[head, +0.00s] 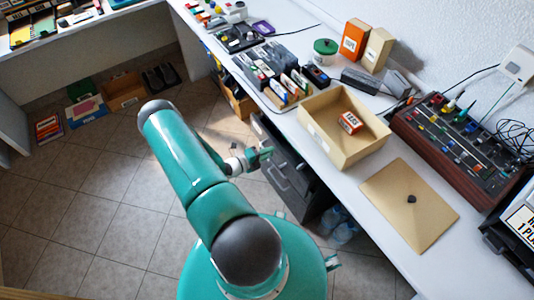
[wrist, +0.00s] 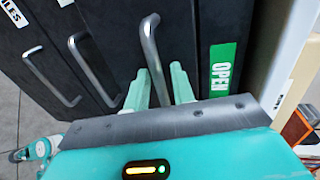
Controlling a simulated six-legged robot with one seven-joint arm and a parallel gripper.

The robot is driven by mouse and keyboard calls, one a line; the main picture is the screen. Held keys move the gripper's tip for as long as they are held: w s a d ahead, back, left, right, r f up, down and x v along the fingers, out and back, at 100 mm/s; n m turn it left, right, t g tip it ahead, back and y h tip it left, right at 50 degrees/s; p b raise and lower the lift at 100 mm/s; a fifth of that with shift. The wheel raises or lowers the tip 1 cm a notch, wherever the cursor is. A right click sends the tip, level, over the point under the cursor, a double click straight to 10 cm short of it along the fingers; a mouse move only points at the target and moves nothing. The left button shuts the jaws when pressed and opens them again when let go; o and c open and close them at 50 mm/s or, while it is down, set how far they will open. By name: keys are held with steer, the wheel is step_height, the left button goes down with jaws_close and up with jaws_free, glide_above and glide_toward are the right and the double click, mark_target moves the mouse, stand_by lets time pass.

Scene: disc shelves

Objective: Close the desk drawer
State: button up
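The dark desk drawer unit (head: 292,178) stands under the white desk, partly hidden by my arm. In the wrist view, its dark fronts carry silver bar handles, and the nearest drawer front (wrist: 182,32) has its handle (wrist: 150,42) close to my fingers. My gripper (wrist: 161,72) has its two pale green fingers apart, with the handle's lower end appearing between them. I cannot tell whether they touch it. In the head view, my gripper (head: 268,154) is beside the drawer unit. How far any drawer sticks out is unclear.
A green OPEN label (wrist: 222,68) is right of the near handle. The desk (head: 405,262) holds an open cardboard box (head: 318,140), its lid (head: 395,212) and a control panel (head: 447,150). Bottles (head: 340,228) stand below the desk. The tiled floor (head: 110,190) at left is mostly clear.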

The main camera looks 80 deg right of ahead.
mark_target(276, 148)
jaws_close()
steer(key=x, duration=0.2)
steer(key=r+x, duration=0.1)
steer(key=x, duration=0.1)
steer(key=shift+s+d, duration=0.25)
jaws_free()
steer(key=shift+d+f, duration=0.1)
steer(key=v, duration=1.4)
